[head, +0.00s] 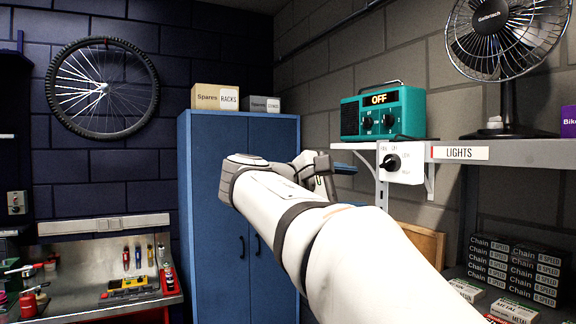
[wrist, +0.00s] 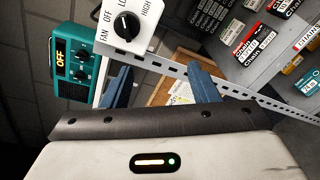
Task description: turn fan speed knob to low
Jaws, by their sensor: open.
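The fan speed knob (head: 391,161) is black and round, on a white panel (head: 412,165) at the shelf's front edge. The knob (wrist: 127,25) also shows at the top left of the wrist view, with OFF, a partly cut label and HIGH around it. I cannot tell surely which label its pointer faces. The black desk fan (head: 505,45) stands on the shelf above. My gripper (wrist: 161,86) has two blue fingers spread apart, with nothing between them. The knob lies beyond the left finger, apart from it. In the head view my gripper (head: 347,158) is left of the panel.
A teal radio (head: 383,112) reading OFF stands on a bracketed shelf beside the knob panel. A LIGHTS label (head: 460,153) is on the grey shelf edge. A blue cabinet (head: 215,200) stands behind my arm.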

